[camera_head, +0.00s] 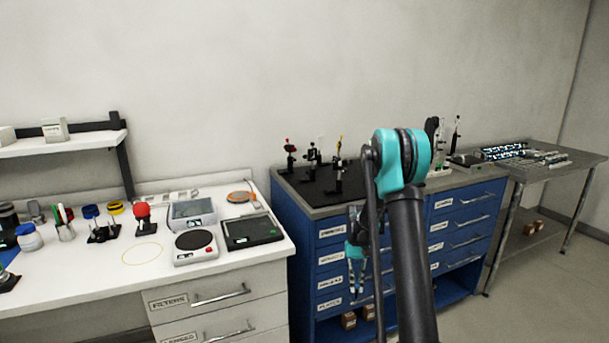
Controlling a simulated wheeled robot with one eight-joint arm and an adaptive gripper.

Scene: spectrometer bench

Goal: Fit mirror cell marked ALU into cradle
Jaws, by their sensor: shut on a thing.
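My gripper (356,292) points down in front of the left drawers of the blue cabinet (331,257). I cannot pick out the mirror cell marked ALU. Several small dark optical mounts (312,154) stand on the black board (318,181) on top of the cabinet. I cannot tell which of them, if any, is the cradle.
A white bench (120,285) at left holds a scale (195,247), a black tray (251,231), a red-topped stand (141,212) and jars. A grey metal table (555,171) stands at right with hardware on it. Bare floor lies at lower right.

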